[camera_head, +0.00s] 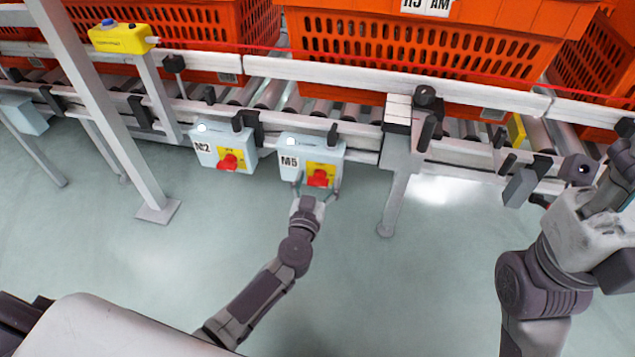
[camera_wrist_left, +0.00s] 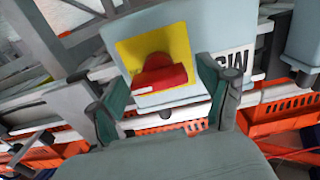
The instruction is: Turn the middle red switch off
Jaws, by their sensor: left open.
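The left wrist view shows the red knob (camera_wrist_left: 162,74) between and beyond the two spread fingers (camera_wrist_left: 160,112); contact cannot be made out. Another red switch (camera_head: 230,162) is on the box to the left, which seems marked N2. My right gripper (camera_head: 606,205) is at the right edge, partly cut off; its finger state is unclear.
The boxes hang from the front rail of a roller conveyor (camera_head: 360,130). Large orange totes (camera_head: 420,50) stand on it. The floor in front is clear.

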